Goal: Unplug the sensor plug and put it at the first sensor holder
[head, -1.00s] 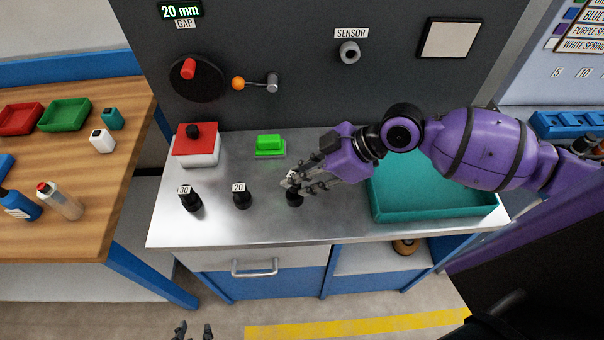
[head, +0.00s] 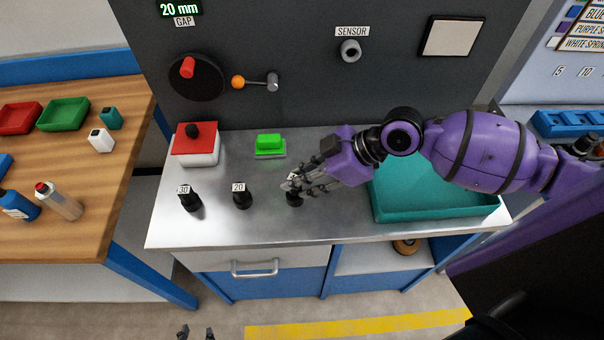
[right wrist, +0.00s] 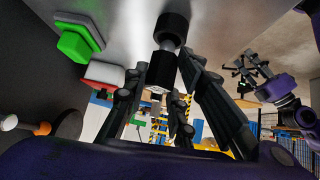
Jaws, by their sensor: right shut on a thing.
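In the right wrist view the fingers (right wrist: 177,100) flank this black piece (right wrist: 165,62), which has a grey neck and a wider black end at the bench. Its label is mostly hidden by the fingers. Similar black pieces marked 20 (head: 242,197) and 30 (head: 190,199) stand to its left. The SENSOR socket (head: 349,51) on the dark panel is a grey ring with nothing seen sticking out. My left gripper (head: 196,332) is open and empty at the bottom edge.
A teal tray (head: 434,213) lies under my right forearm. A green button (head: 269,144) and a red-topped box (head: 195,146) stand at the bench's back. An orange-knobbed lever (head: 255,83) sticks out from the panel. The bench front is clear.

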